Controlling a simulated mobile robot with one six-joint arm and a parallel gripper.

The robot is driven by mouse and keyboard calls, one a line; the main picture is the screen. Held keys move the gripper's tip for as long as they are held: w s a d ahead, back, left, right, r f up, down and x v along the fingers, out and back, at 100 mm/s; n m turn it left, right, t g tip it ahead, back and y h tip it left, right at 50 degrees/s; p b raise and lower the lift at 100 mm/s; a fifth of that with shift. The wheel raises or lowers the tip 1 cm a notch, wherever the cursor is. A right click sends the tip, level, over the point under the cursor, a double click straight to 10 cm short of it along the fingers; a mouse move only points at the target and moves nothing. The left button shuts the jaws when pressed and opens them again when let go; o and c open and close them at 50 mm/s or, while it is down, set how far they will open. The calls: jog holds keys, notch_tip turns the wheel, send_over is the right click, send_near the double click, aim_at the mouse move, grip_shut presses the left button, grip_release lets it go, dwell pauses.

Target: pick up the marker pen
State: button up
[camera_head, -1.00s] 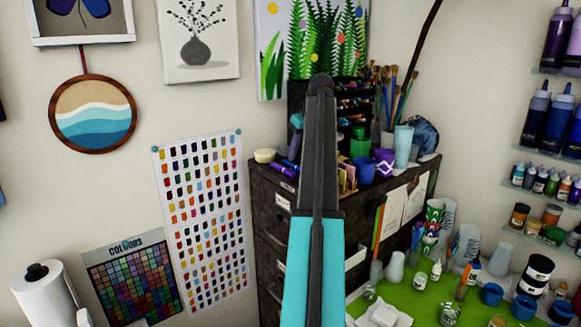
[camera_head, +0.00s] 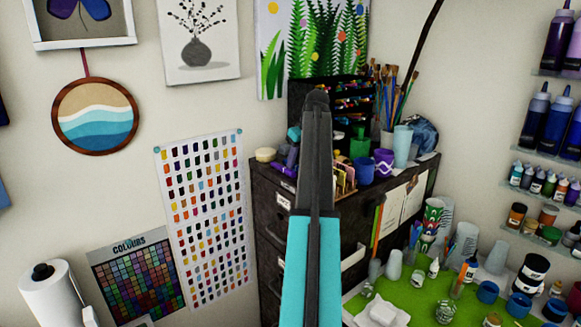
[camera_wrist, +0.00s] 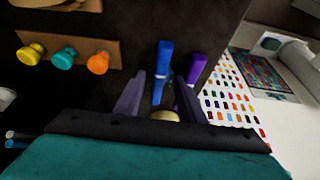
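In the wrist view a blue marker pen (camera_wrist: 162,70) and a purple marker pen (camera_wrist: 196,68) lie side by side on the dark cabinet top; I cannot tell which one is meant. In the head view a purple pen (camera_head: 282,169) shows near the cabinet's left front edge. My gripper (camera_wrist: 158,97) is open and empty, with the blue pen seen between its fingers and the purple pen beyond the right finger. In the head view my gripper (camera_head: 317,100) is edge-on and hides part of the cabinet top. Contact with either pen is not visible.
The dark cabinet (camera_head: 270,225) carries a cream round item (camera_head: 265,155), a purple cup (camera_head: 383,162), a light blue cup (camera_head: 402,146) and a dark rack of pens (camera_head: 345,92). Yellow, teal and orange knobs (camera_wrist: 64,56) show in the wrist view. The wall stands close behind.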

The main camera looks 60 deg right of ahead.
aim_at(297, 165)
grip_shut()
jog(key=shift+r, duration=0.15)
notch_tip(297, 165, up, 10)
jog(key=b, duration=0.4)
dwell(0.6)
dwell(0.4)
